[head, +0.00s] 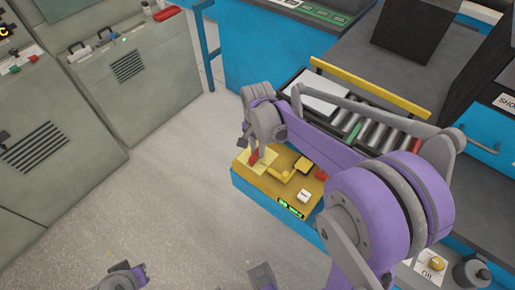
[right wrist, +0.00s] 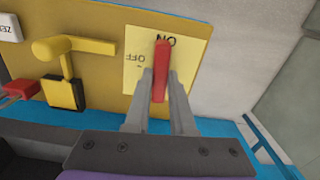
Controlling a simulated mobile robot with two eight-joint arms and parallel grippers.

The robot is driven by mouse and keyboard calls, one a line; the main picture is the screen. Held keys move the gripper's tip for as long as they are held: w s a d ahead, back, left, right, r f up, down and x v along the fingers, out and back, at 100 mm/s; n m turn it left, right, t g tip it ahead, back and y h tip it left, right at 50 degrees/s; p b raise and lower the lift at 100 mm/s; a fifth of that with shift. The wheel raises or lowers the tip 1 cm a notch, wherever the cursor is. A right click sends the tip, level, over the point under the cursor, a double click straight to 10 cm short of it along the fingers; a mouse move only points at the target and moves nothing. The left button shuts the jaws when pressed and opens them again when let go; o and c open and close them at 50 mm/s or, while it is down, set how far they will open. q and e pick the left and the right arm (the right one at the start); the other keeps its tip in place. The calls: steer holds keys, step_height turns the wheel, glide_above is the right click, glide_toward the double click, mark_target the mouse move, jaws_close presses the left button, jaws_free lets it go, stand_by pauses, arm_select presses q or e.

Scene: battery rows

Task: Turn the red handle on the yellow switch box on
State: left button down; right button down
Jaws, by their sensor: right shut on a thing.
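The yellow switch box (head: 268,186) sits on a blue base in the head view. Its red handle (head: 254,157) is at the box's left end. In the right wrist view the red handle (right wrist: 161,62) stands over a pale yellow label (right wrist: 190,68) reading ON and OFF upside down; its tip lies at the word ON, with OFF to its left. My right gripper (right wrist: 160,88) is shut on the handle, one finger on each side. In the head view my right gripper (head: 255,148) partly hides the handle. Only cropped grey and purple parts of mine show at the bottom edge; my left jaws are unclear.
A yellow lever (right wrist: 70,55), a red part (right wrist: 20,90) and a white button (head: 304,195) are on the same box. A roller conveyor (head: 370,135) stands behind my right arm. Grey cabinets (head: 130,80) line the left. The floor (head: 130,195) between is clear.

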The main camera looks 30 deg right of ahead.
steer(key=shift+m, duration=0.7)
steer(key=c, duration=0.8)
jaws_free()
steer(key=shift+o, duration=0.2)
step_height(320, 180, up, 11)
steer(key=p, duration=0.1)
steer(key=shift+s, duration=0.1)
steer(key=s+a+n+t+p, duration=0.2)
steer(key=s+a+n+p, duration=0.1)
steer(key=s+n, duration=0.4)
steer(key=s+a+n+t+p, duration=0.3)
steer(key=s+n, duration=0.3)
steer(key=s, duration=0.2)
steer(key=shift+s+a+f+n+p, duration=0.2)
steer(key=shift+a+n+p, duration=0.2)
steer(key=shift+p, duration=0.05)
